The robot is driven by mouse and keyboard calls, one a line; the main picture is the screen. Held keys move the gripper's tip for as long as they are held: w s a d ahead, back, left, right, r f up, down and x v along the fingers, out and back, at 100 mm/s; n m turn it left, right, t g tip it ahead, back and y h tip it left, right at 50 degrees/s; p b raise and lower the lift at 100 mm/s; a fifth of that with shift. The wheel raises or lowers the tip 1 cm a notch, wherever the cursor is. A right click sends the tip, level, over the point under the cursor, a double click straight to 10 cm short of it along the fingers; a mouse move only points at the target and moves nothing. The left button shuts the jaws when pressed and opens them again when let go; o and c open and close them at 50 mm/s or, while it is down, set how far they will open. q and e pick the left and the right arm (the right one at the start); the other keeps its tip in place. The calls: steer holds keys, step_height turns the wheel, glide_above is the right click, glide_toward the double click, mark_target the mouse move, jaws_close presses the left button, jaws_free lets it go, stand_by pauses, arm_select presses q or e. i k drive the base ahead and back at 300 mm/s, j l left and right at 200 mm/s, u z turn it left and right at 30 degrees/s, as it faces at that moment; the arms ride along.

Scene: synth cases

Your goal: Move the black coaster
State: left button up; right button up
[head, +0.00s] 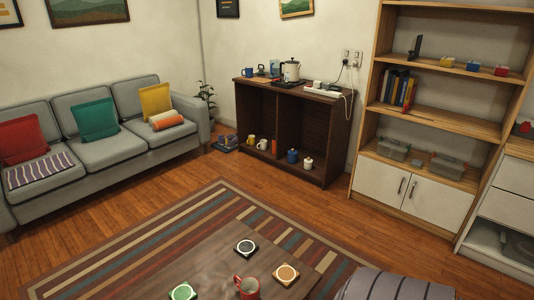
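The black coaster (245,247) lies on the dark wooden coffee table (205,262), near its far corner. It has a dark middle, a pale ring and a dark square edge. An orange coaster (286,274) lies to its right and nearer. A green coaster (183,292) lies at the near left, partly cut off by the frame's bottom edge. A red mug (247,288) stands between the orange and green coasters, its lower part cut off. Nothing rests on the black coaster. Neither of my grippers is in view.
A striped rug (120,262) lies around the table. A grey striped seat (388,285) stands at the table's right. A grey sofa (60,195), a dark cabinet (325,150) and a wooden shelf (440,130) stand along the walls. Wooden floor (310,210) is clear before the cabinet.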

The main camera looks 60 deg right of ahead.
mark_target(246, 248)
steer(key=z, duration=1.55)
steer(key=l+u, duration=0.1)
steer(key=u, duration=0.75)
steer(key=i+l+u, duration=0.1)
steer(key=l+u, duration=0.6)
steer(key=l, duration=0.25)
steer(key=l+u, duration=0.35)
steer(key=l, duration=0.15)
